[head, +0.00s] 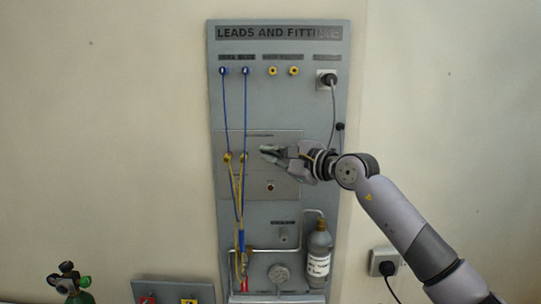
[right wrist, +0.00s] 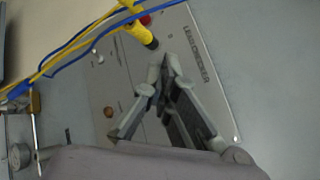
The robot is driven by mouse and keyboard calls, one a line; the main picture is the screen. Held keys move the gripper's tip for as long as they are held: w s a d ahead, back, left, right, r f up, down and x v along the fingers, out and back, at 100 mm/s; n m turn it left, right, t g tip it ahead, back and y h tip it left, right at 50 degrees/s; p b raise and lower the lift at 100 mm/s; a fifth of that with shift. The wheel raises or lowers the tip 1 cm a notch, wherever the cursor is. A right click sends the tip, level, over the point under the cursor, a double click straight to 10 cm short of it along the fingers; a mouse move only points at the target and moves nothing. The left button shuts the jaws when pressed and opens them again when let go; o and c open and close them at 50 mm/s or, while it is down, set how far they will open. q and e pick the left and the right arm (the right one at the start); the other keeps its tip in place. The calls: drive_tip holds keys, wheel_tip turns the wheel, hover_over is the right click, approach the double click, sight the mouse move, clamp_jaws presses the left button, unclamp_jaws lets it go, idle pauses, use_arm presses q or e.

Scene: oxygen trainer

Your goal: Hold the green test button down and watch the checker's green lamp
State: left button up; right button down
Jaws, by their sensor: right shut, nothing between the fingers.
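The lead checker (head: 225,180) is a grey plate in the middle of the wall board, and its lettered face also fills much of the right wrist view (right wrist: 215,105). My right gripper (head: 264,150) is shut and empty, with its fingertips over the upper middle of the checker. In the right wrist view the fingertips (right wrist: 166,58) meet close to the plate, near a yellow plug (right wrist: 140,33); I cannot tell if they touch anything. I see no green button and no lit green lamp; the fingers may cover them. My left gripper is not in view.
Blue leads (head: 224,115) and yellow leads (head: 236,190) hang left of my right gripper. A grey cable (head: 334,105) runs down from a white socket (head: 327,79). A green cylinder (head: 80,297) is at lower left.

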drive_tip(key=shift+w+r, duration=0.1)
drive_tip(key=shift+w, duration=0.35)
idle(0.7)
idle(0.9)
drive_tip(key=shift+s+b, duration=0.55)
drive_tip(key=shift+s, duration=0.2)
drive_tip(key=s+b, duration=0.4)
drive_tip(key=s, duration=0.1)
